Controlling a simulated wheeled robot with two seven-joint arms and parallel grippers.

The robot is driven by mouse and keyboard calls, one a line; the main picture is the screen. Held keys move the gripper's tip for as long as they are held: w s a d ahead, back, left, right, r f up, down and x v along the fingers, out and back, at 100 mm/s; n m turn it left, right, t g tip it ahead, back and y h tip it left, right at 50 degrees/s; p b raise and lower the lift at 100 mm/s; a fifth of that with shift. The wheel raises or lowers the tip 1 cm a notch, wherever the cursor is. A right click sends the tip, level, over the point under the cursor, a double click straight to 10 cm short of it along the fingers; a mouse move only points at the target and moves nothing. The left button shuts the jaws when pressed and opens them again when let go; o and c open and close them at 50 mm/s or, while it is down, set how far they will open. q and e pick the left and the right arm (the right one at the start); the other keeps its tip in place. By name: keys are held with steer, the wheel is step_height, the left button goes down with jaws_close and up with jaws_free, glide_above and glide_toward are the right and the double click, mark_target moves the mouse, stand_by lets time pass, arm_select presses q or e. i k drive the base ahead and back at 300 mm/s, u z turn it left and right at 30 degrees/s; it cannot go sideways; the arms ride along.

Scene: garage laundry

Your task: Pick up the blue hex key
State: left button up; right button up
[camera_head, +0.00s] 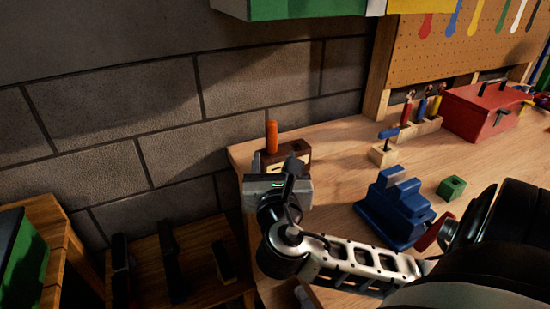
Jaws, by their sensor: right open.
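A tool with a blue crossbar handle (388,133), which looks like the blue hex key, stands upright in a small wooden block (379,156) on the workbench. Its dark shaft shows between handle and block. My right gripper (280,183) is over the bench's left end, to the left of and nearer than the blue hex key, and well apart from it. It is open, and I see nothing held in it. The fingertips are partly hidden by the gripper's own body. My left gripper is not in view.
A blue vise (394,207) and a green block (451,188) stand on the workbench (335,165). An orange-handled tool (272,136) is behind my right gripper. A screwdriver rack (424,124) and red toolbox (480,112) are at the back, below a pegboard (440,55).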

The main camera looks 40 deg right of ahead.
mark_target(387, 134)
steer(key=k, duration=1)
